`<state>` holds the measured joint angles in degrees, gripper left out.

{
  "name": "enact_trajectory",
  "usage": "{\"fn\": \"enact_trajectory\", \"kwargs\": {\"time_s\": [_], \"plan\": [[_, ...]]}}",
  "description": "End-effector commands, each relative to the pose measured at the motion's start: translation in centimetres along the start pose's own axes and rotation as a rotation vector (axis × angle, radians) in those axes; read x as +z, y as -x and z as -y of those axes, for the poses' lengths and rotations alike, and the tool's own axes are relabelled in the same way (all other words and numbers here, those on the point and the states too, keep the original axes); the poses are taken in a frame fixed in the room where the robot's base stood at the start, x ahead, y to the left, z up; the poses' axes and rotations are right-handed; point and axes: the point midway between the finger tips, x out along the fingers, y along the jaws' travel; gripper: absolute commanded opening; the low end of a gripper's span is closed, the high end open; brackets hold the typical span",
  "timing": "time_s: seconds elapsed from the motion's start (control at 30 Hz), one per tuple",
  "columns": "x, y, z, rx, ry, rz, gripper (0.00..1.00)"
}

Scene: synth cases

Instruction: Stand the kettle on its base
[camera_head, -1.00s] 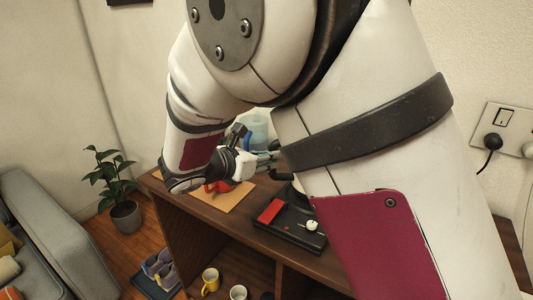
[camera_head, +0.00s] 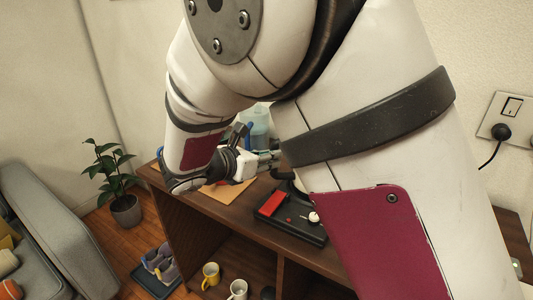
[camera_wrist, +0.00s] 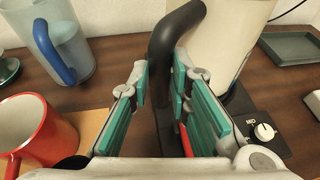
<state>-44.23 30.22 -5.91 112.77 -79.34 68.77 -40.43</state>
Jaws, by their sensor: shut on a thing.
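The kettle shows in the wrist view as a cream body (camera_wrist: 232,40) with a thick black arched handle (camera_wrist: 174,35). My gripper (camera_wrist: 160,95), with teal pads, is around the handle and shut on it. In the head view my gripper (camera_head: 268,158) is over the cabinet top, and my arm hides the kettle's body. A black unit with a red panel and a white knob (camera_head: 314,217) lies on the cabinet top; its knob (camera_wrist: 264,132) also shows near the kettle in the wrist view. I cannot tell whether this unit is the kettle's base, or whether the kettle's underside touches anything.
A clear jug (camera_wrist: 68,30) with a blue handle stands behind. A grey tray (camera_wrist: 292,48) lies at the right. Mugs (camera_head: 211,274) stand on the lower shelf. A wall socket (camera_head: 505,112) holds a plug.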

Motion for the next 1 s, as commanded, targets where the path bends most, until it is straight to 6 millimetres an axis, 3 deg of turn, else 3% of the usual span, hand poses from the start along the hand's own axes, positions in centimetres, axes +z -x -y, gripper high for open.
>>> {"fn": "enact_trajectory", "kwargs": {"time_s": [0.4, 0.43, 0.5, 0.53, 0.87, 1.0], "plan": [[-0.4, -0.2, 0.0, 0.0, 0.0, 0.005, 0.0], [-0.4, -0.2, 0.0, 0.0, 0.0, 0.005, 0.22], [-0.4, -0.2, 0.0, 0.0, 0.0, 0.004, 0.38], [-0.4, -0.2, 0.0, 0.0, 0.0, 0.004, 0.41], [-0.7, 0.0, 0.0, 0.001, 0.0, -0.003, 0.41], [-0.7, 1.2, -0.1, 0.003, -0.001, -0.003, 0.41]]}}
